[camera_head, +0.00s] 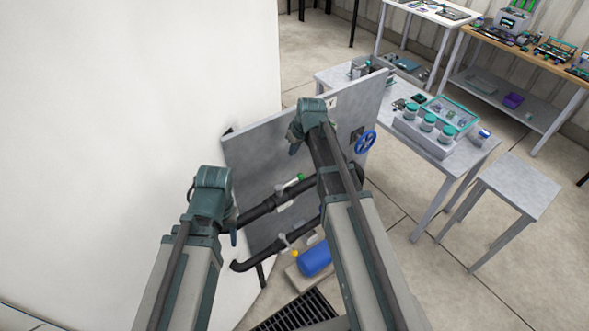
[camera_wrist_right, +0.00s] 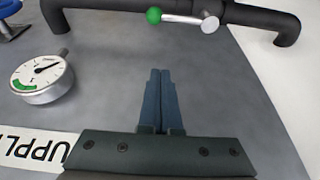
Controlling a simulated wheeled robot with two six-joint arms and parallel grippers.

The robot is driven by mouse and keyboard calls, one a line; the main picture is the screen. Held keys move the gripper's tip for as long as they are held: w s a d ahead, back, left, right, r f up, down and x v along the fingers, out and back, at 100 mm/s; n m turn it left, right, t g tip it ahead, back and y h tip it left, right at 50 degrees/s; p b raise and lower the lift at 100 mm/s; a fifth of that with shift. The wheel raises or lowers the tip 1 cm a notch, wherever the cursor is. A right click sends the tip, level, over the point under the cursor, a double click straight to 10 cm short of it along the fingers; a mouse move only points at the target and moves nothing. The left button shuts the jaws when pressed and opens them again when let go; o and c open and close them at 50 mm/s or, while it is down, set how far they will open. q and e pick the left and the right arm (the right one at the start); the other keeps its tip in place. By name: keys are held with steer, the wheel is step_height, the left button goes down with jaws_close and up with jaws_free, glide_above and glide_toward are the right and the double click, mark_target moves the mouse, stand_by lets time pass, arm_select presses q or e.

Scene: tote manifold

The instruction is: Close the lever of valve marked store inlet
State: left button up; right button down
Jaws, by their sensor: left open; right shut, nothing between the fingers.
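A valve lever with a green knob (camera_head: 300,178) sits on the upper black pipe of the grey panel in the head view. In the right wrist view the green knob (camera_wrist_right: 153,16) and its pale lever lie roughly along the pipe, left of the metal valve body (camera_wrist_right: 210,22). No "store inlet" marking is readable. My right gripper (camera_head: 294,149) is in front of the panel's upper part; its shut, empty fingers (camera_wrist_right: 161,72) point toward the pipe, apart from the lever. My left gripper (camera_head: 233,236) is open, left of the pipes; its fingers are mostly hidden.
A second valve with a yellow knob (camera_head: 295,253) is on the lower pipe. A blue handwheel (camera_head: 365,142) is at the panel's right. A gauge (camera_wrist_right: 42,80) and a partly cut "SUPPL" label (camera_wrist_right: 30,150) lie left of my fingers. A large white curved wall (camera_head: 130,120) stands at left.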

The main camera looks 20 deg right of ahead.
mark_target(290, 183)
steer(key=b+x, duration=0.9)
steer(key=x, duration=0.1)
steer(key=shift+s, duration=0.1)
steer(key=s, duration=0.1)
steer(key=s+d, duration=0.1)
steer(key=s+b, duration=0.1)
steer(key=shift+s+d+f, duration=0.15)
steer(key=shift+s+f, duration=0.15)
steer(key=shift+f, duration=0.1)
